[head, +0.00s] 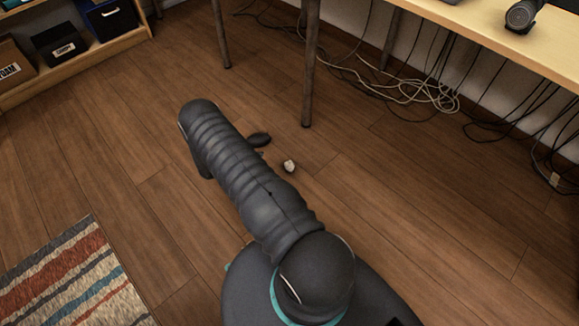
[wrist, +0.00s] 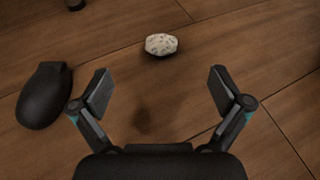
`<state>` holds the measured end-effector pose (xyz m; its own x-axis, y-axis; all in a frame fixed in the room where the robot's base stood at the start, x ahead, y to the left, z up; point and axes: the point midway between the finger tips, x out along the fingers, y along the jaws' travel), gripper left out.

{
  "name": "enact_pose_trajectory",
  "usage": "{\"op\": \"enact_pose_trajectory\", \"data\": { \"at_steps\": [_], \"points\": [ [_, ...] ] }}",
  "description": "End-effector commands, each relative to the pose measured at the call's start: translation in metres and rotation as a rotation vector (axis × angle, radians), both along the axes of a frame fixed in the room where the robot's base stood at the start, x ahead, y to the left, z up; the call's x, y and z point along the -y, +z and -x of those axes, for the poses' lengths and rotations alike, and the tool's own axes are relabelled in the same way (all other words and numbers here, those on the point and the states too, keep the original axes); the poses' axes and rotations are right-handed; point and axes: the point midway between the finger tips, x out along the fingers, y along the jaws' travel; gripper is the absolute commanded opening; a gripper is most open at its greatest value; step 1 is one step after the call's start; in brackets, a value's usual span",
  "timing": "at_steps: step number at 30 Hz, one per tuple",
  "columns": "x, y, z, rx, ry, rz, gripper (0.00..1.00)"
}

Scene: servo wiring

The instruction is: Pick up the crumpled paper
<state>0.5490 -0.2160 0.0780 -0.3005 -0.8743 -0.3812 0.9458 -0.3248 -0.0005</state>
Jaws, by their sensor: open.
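The crumpled paper (head: 289,166) is a small whitish ball on the wooden floor, just right of my arm in the head view. In the wrist view the paper (wrist: 161,44) lies at the upper middle, ahead of my gripper (wrist: 160,88) and roughly centred between its fingers. My gripper is open and empty, with its fingers spread wide and apart from the paper.
A dark rounded object, perhaps a computer mouse (wrist: 44,95), lies left of my gripper. Desk legs (head: 310,70) stand beyond the paper. Cables (head: 420,90) tangle under the desk (head: 480,35). A striped rug (head: 70,275) lies at the lower left.

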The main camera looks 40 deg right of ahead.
Motion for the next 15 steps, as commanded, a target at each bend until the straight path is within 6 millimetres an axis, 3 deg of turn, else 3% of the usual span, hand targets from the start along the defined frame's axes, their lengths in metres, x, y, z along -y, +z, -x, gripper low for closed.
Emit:
{"op": "enact_pose_trajectory", "data": {
  "at_steps": [9,15],
  "points": [
    [0.049,-0.021,0.018,-0.001,-0.004,0.0,1.0],
    [0.062,-0.027,0.022,0.001,-0.002,-0.002,1.0]
  ]
}}
